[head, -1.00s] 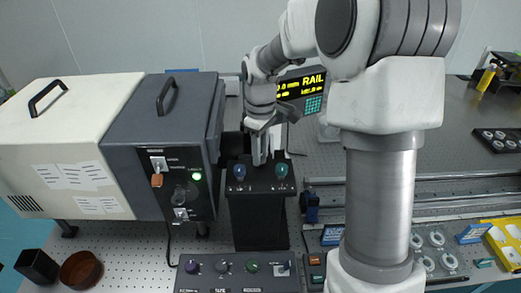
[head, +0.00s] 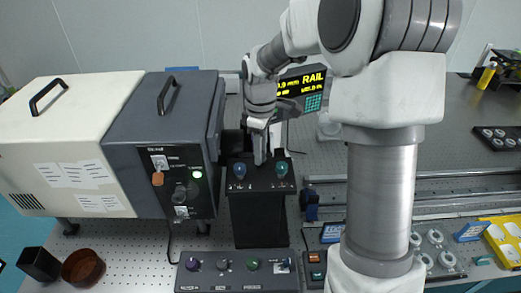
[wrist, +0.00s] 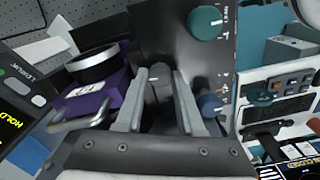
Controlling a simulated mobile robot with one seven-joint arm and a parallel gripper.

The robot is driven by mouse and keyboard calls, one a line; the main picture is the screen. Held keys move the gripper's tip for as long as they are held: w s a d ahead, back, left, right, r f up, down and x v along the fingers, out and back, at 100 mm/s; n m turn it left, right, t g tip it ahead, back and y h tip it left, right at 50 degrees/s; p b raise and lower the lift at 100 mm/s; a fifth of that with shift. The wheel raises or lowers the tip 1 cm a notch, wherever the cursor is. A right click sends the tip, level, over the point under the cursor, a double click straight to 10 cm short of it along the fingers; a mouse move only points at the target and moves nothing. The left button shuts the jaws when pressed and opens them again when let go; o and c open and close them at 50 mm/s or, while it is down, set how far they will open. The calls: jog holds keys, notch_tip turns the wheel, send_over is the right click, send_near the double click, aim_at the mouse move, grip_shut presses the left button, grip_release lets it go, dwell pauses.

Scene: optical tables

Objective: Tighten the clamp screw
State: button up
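My gripper (head: 260,157) points down over the top of a black stand (head: 258,215) in the head view. In the wrist view my gripper (wrist: 160,76) has its two fingers apart, one on each side of a small grey upright piece (wrist: 160,85), which may be the clamp screw. I cannot tell whether the fingers touch it. A blue knob (head: 239,171) and a teal knob (head: 281,169) sit on the stand's top, to either side of the gripper. The teal knob (wrist: 205,22) and blue knob (wrist: 211,104) also show in the wrist view. The fingers hide the piece in the head view.
A grey-fronted instrument box (head: 170,130) stands close on the left. A control panel (head: 238,270) with several knobs lies in front. A purple block with a round ring (wrist: 95,85) is beside the fingers in the wrist view. Rails (head: 440,178) run across the right.

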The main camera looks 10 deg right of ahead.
jog(key=o, duration=0.4)
notch_tip(320, 180, up, 18)
jog(key=shift+f, duration=0.25)
jog(key=shift+s, duration=0.1)
dwell(0.3)
jog(key=s+f+m+t, duration=0.1)
jog(key=s+m+t, duration=0.1)
jog(key=s+m, duration=0.2)
jog(key=s+f+m+t, duration=0.1)
jog(key=s+m, duration=0.3)
jog(key=s, duration=0.7)
jog(key=s+f+m+t, duration=0.2)
jog(key=s+m, duration=0.1)
jog(key=s, duration=0.5)
jog(key=shift+s+d+m+t, duration=0.2)
jog(key=shift+d+m+t, duration=0.1)
jog(key=shift+d+m, duration=0.1)
